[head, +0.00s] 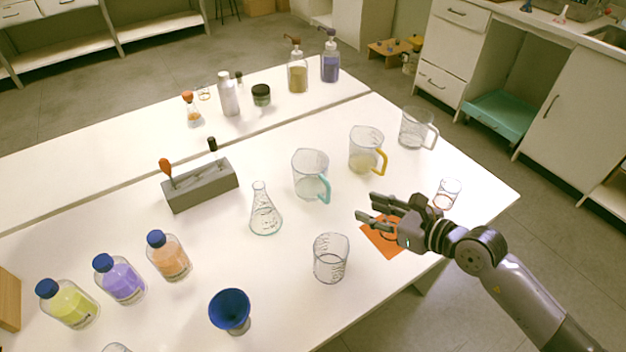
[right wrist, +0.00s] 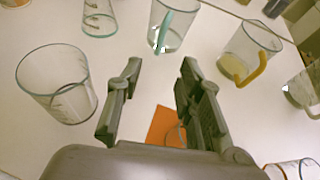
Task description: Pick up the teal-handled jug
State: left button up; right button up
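The teal-handled jug (head: 309,175) is clear and stands upright on the white table (head: 210,295), its handle towards the right front. It also shows at the top of the right wrist view (right wrist: 157,28), beyond my fingertips. My right gripper (head: 366,206) is open and empty, to the right and in front of the jug, above an orange mat (head: 384,243). In the right wrist view its two fingers (right wrist: 160,75) are spread with nothing between them. My left gripper is not in view.
A yellow-handled jug (head: 366,152) stands right of the teal one, and a clear-handled jug (head: 416,128) further right. A conical flask (head: 264,212) stands to its left, a beaker (head: 331,257) in front. A small glass (head: 447,193) is near my right wrist.

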send_near(328, 190)
jog(key=w+a+f, duration=0.3)
jog(key=shift+w+f, duration=0.25)
jog(key=shift+f, duration=0.1)
jog(key=shift+p+x, duration=0.3)
jog(key=shift+x, duration=2.45)
jog(key=shift+r, duration=0.2)
jog(key=shift+c, duration=0.6)
grip_shut()
